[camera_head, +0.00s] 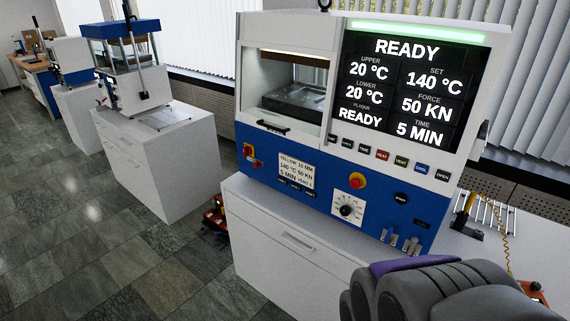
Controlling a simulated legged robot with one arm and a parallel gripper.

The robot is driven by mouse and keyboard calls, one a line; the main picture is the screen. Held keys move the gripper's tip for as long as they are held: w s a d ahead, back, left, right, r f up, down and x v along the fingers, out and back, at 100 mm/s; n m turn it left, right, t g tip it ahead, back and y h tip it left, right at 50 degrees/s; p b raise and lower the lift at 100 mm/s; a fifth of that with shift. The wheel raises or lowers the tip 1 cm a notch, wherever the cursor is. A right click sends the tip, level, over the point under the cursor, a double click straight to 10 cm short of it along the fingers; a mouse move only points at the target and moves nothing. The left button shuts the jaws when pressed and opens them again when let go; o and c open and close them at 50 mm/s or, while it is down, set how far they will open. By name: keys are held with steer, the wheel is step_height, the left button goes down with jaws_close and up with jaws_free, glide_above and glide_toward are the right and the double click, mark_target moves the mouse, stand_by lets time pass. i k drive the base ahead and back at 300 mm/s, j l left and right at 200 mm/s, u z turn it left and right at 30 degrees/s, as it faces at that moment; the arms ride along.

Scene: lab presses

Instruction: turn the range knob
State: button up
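The range knob (346,210) is a small dark round knob on a white dial plate with markings around it. It sits low on the blue front panel of the lab press (320,203), right of centre. Its pointer setting is too small to read. A grey and purple rounded part of my own arm fills the bottom right corner, below and right of the knob and well apart from it. My gripper's fingers do not show in this view.
Small levers (400,242) stand at the lower right. The press rests on a white cabinet (290,250). Open tiled floor (130,260) lies left.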

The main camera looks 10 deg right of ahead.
mark_target(536, 286)
steer(key=z, duration=0.5)
steer(key=i+l+z, duration=0.1)
steer(key=z, duration=0.3)
steer(key=i+l+z, duration=0.1)
steer(key=z, duration=0.3)
steer(key=i+l+z, duration=0.1)
steer(key=z, duration=0.3)
steer(key=i+z, duration=0.2)
steer(key=z, duration=0.2)
steer(key=i, duration=0.35)
